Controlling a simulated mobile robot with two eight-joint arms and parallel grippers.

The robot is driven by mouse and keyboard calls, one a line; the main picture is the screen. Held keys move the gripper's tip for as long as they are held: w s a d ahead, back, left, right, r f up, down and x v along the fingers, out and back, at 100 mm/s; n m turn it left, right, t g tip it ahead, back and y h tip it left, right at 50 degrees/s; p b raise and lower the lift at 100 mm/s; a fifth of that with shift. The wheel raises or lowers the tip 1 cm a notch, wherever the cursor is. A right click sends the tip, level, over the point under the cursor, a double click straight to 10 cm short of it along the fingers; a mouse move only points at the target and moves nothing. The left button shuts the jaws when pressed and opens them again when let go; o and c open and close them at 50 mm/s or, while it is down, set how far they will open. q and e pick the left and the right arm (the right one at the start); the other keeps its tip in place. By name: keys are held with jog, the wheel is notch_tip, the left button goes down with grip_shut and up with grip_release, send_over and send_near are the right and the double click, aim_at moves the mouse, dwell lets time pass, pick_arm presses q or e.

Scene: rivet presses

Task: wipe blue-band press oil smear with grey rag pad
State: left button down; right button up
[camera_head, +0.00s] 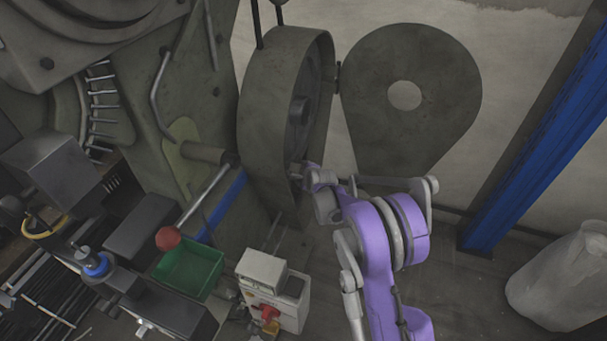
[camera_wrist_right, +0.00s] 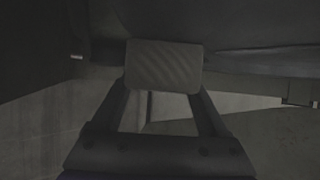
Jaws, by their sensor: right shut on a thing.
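The grey rag pad (camera_wrist_right: 164,66) is between the fingertips of my right gripper (camera_head: 308,176), which is shut on it. In the wrist view the pad is a ribbed rounded rectangle in front of dark, dim surfaces. In the head view the gripper is at the lower right edge of a large grey-green wheel housing, and the pad cannot be made out there. A small dark press with a blue band (camera_head: 97,265) stands at the lower left, well away from the gripper. I cannot make out an oil smear. My left gripper is not in view.
A press with a yellow band (camera_head: 45,226) stands at the far left. A green bin (camera_head: 188,268), a red-knobbed lever (camera_head: 168,239) and a white control box (camera_head: 272,290) lie between presses and arm. A blue post (camera_head: 540,140) and a pale sack (camera_head: 562,278) are at right.

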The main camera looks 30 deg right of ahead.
jog(key=shift+d, duration=0.1)
jog(key=shift+w+d, duration=1.2)
jog(key=shift+d, duration=0.25)
jog(key=shift+s+a+b, duration=0.6)
jog(key=shift+a+b, duration=0.1)
jog(key=shift+a, duration=0.1)
jog(key=shift+s+a+b, duration=0.6)
jog(key=shift+a+b, duration=0.1)
jog(key=shift+a, duration=0.1)
